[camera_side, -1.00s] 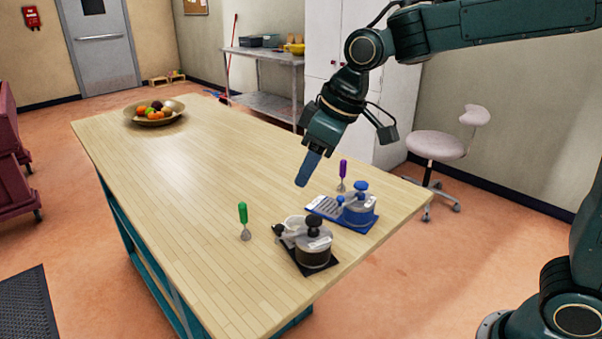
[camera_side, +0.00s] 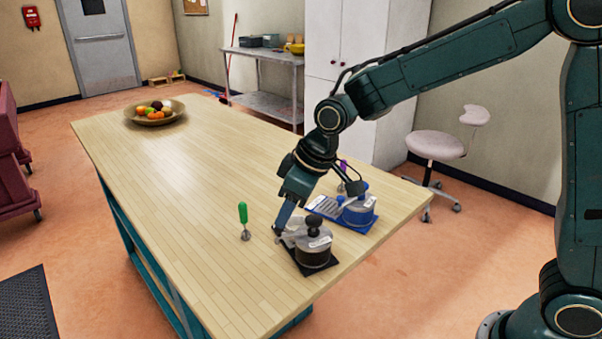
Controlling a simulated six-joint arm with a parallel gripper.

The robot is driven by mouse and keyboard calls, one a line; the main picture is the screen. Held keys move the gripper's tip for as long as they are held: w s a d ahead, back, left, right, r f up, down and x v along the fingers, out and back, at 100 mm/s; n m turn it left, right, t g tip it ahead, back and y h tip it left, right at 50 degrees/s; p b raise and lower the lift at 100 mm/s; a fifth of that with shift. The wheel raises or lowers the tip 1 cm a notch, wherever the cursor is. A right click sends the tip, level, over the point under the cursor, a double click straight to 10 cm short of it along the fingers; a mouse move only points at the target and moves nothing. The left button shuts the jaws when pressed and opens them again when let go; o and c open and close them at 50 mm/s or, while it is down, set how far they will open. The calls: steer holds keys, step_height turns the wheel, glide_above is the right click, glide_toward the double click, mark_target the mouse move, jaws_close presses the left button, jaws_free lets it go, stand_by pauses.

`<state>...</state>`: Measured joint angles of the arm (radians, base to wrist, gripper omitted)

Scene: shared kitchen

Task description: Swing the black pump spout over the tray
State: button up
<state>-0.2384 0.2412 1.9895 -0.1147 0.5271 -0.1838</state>
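The black pump (camera_side: 316,245) is a clear, dark-topped jar on a black base near the table's front right edge. A pale arm reaches left from its black knob (camera_side: 314,226) to a dark end piece (camera_side: 278,231), which looks like the spout. A pale dish-like part, perhaps the tray (camera_side: 289,242), shows beside the jar and is partly hidden. My gripper (camera_side: 281,226) points down at the dark end piece, with its fingertips at or very close to it. Contact is unclear, and the fingers appear edge-on, so their opening cannot be judged.
A blue pump (camera_side: 357,209) with a slotted grey tray (camera_side: 324,206) stands close behind on the right. A green-handled tool (camera_side: 243,214) stands to the left; a purple-handled one (camera_side: 343,165) is partly behind my gripper. A fruit bowl (camera_side: 154,119) is far off.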

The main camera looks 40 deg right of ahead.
steer(key=shift+x, duration=1.7)
jaws_close()
